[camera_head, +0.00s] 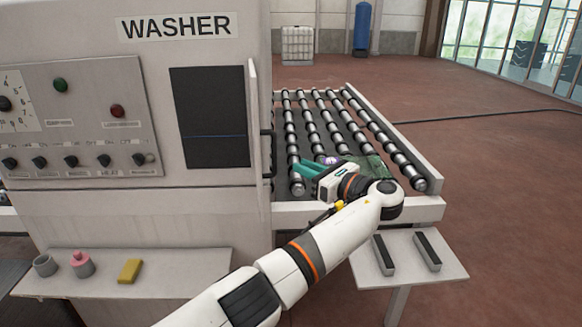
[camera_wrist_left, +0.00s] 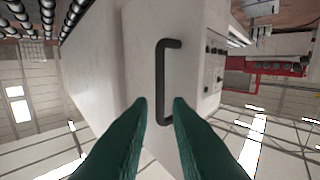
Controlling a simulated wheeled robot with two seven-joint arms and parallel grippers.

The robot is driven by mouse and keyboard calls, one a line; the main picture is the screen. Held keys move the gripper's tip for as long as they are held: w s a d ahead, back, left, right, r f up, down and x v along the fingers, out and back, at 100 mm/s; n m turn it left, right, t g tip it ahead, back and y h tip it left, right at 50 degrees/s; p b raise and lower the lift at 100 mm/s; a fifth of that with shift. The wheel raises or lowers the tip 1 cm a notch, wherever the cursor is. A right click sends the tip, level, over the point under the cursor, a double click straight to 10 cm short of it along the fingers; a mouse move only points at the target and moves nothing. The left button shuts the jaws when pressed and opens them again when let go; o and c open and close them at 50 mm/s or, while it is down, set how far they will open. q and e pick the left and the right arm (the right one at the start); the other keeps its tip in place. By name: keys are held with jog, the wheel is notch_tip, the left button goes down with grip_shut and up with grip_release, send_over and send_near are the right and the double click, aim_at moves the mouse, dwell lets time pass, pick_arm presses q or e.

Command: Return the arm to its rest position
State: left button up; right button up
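My left arm (camera_head: 330,240) reaches in from the bottom left across the front of the washer (camera_head: 150,200). My left gripper (camera_head: 302,169), with teal fingers, is over the near left part of the roller conveyor and points toward the washer. In the left wrist view its two fingertips (camera_wrist_left: 160,103) are apart with nothing between them. A dark door handle (camera_wrist_left: 163,80) on a pale panel lies beyond the fingertips; the head view shows the handle (camera_head: 268,153) just left of the gripper. They look apart. My right gripper is not in view.
The roller conveyor (camera_head: 436,208) runs back beside the washer. A faint greenish see-through patch (camera_head: 372,166), possibly glass, shows behind my wrist. A side table (camera_head: 408,268) bears two dark-topped blocks. Floor at right is mostly clear.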

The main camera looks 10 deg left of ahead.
pick_arm(q)
jog(key=shift+s+d, duration=0.35)
jog(key=shift+d, duration=0.2)
